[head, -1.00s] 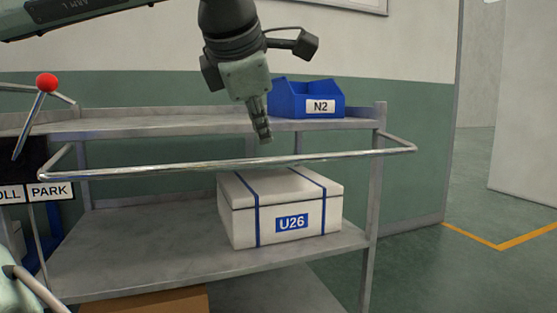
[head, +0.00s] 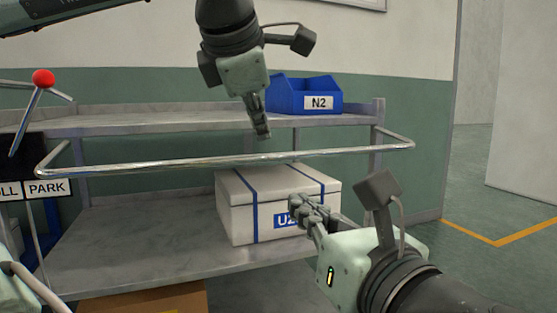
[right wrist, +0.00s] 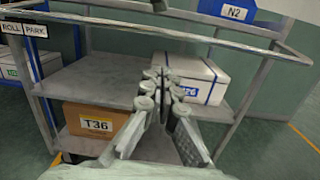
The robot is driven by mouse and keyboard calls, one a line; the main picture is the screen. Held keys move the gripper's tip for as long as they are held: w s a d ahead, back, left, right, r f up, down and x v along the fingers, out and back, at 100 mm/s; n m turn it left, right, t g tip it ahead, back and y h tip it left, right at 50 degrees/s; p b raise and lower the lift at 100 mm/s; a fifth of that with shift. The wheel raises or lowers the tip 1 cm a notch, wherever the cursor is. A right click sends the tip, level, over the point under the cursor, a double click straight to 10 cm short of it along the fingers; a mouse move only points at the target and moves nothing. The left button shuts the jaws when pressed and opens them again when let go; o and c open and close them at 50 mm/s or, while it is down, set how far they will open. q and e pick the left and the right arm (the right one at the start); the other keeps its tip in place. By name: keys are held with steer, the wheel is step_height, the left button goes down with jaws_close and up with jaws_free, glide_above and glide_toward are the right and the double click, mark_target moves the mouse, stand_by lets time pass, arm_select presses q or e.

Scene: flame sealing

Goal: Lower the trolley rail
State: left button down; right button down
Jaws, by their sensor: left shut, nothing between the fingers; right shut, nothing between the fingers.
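The trolley rail (head: 150,168) is a shiny metal bar across the trolley's front, level with a gap between its upper and middle shelves. It also crosses the top of the right wrist view (right wrist: 150,26). My left gripper (head: 262,132) is shut and empty, pointing down just above and behind or over the rail's middle; I cannot tell the exact depth. My right gripper (head: 298,205) is shut and empty, below the rail, in front of the white box (head: 234,222) and covering part of its label. In the right wrist view the right gripper (right wrist: 160,75) points toward the trolley.
A blue bin N2 (head: 290,98) sits on the upper shelf (head: 150,122). A red-knobbed lever (head: 43,78) and a PARK label (head: 47,188) are at left. A cardboard box T36 (right wrist: 85,118) is on the lower shelf. Open floor lies at right.

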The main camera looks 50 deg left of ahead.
mark_target(274, 154)
arm_select(q)
steer(key=shift+d+r, duration=0.1)
steer(key=shift+d, duration=0.1)
arm_select(e)
steer(key=shift+t, duration=0.3)
steer(key=shift+w+a+r, duration=0.7)
steer(key=shift+w+a, duration=0.1)
steer(key=shift+a, duration=0.8)
steer(key=shift+w+a+r, duration=0.75)
steer(key=shift+w+a, duration=0.05)
steer(key=shift+a, duration=0.85)
steer(key=shift+w+a+r, duration=0.7)
steer(key=shift+w+a, duration=0.1)
steer(key=shift+a, duration=0.8)
steer(key=shift+r, duration=0.85)
arm_select(q)
steer(key=c, duration=1.5)
jaws_free()
steer(key=shift+c, duration=0.2)
